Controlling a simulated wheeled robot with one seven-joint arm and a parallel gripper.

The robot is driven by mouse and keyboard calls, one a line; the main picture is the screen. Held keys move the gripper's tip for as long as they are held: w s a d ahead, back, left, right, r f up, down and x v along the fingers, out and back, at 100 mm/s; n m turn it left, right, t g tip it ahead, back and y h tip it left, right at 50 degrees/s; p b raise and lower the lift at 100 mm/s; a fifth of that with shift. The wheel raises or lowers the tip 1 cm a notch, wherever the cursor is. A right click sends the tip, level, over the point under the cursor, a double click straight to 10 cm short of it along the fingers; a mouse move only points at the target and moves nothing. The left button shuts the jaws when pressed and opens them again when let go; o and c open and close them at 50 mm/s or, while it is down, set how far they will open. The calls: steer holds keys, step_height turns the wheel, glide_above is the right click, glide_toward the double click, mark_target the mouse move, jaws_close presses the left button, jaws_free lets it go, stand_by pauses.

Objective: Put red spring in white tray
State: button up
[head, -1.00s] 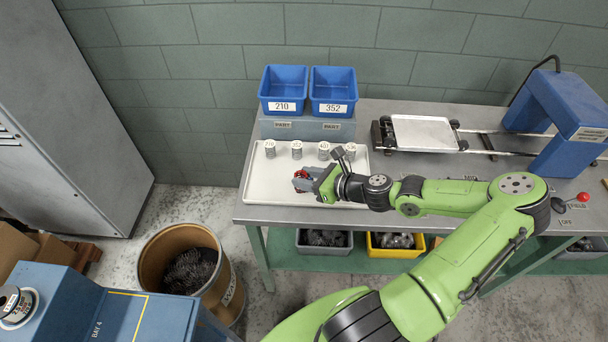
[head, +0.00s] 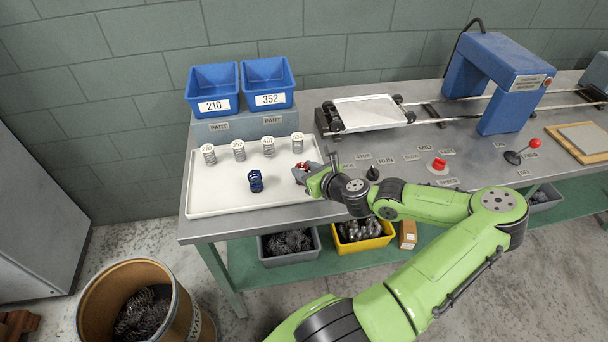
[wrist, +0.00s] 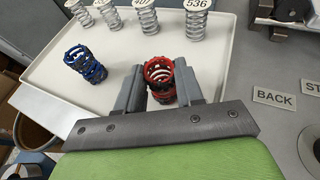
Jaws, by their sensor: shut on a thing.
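The red spring (wrist: 160,80) is between the two fingers of my gripper (wrist: 157,88), which is shut on it. In the head view the red spring (head: 300,169) shows only partly, in front of my gripper (head: 304,174), over the right end of the white tray (head: 215,203). I cannot tell whether the spring touches the tray floor. The white tray also fills the wrist view behind the spring (wrist: 112,105). A dark blue spring (head: 255,181) stands in the middle of the tray, left of my gripper, and also shows in the wrist view (wrist: 84,63).
Several silver springs with numbered tops (head: 239,150) stand along the tray's back edge. Blue bins 210 (head: 213,92) and 352 (head: 268,84) stand behind them. A carriage with a pale plate (head: 370,112) and a blue gantry (head: 500,85) are to the right.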

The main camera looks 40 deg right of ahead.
steer(key=shift+r, duration=0.1)
steer(key=o, duration=1.1)
steer(key=shift+c, duration=0.2)
